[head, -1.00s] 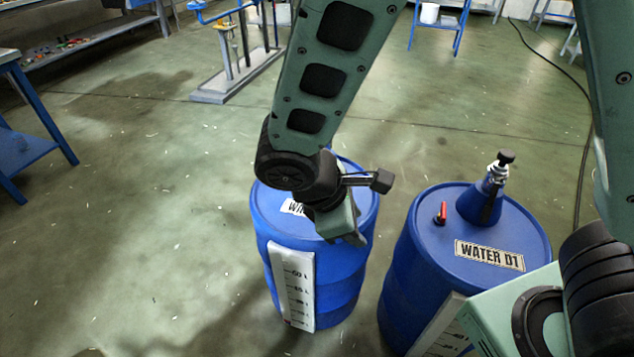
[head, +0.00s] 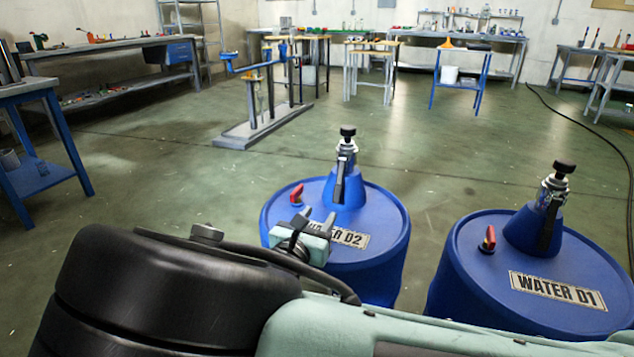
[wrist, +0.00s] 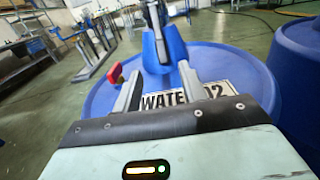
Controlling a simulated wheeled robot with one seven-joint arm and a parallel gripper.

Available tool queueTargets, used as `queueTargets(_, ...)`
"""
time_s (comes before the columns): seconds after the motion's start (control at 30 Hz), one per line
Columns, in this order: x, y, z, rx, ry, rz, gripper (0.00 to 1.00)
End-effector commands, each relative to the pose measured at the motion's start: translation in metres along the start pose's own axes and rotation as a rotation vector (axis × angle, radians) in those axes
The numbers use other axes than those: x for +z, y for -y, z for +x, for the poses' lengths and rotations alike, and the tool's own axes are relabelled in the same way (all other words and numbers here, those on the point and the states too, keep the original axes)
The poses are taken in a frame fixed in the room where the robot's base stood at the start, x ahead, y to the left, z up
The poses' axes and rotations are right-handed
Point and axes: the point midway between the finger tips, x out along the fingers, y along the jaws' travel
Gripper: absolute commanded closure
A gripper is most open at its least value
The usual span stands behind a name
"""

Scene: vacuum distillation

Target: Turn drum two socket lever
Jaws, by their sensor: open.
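The blue drum (head: 385,215) labelled WATER D2 stands left of drum one (head: 465,275). On its top are a blue cone (head: 335,201) with a metal and black socket (head: 347,148), a dark lever (head: 340,184) hanging down the cone's near side, and a small red handle (head: 297,194) to the left. My gripper (head: 315,216) is open and empty over the near part of this lid, in front of the cone. In the wrist view, the fingers (wrist: 158,82) point at the cone (wrist: 172,48), with the red handle (wrist: 115,73) left of the left finger.
Drum one has a similar cone, socket and red handle (head: 488,239). A grey-based stand (head: 262,128) with a blue bar is behind on the floor. Workbenches (head: 110,60) line the walls. A black cable (head: 590,119) lies at the right.

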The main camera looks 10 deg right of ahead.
Motion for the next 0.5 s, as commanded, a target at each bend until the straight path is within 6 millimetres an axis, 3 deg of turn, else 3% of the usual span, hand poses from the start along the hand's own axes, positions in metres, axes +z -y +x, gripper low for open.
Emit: queueTargets(0.5, -0.004, 0.002, 0.109, -0.005, -0.002, 0.003, 0.58)
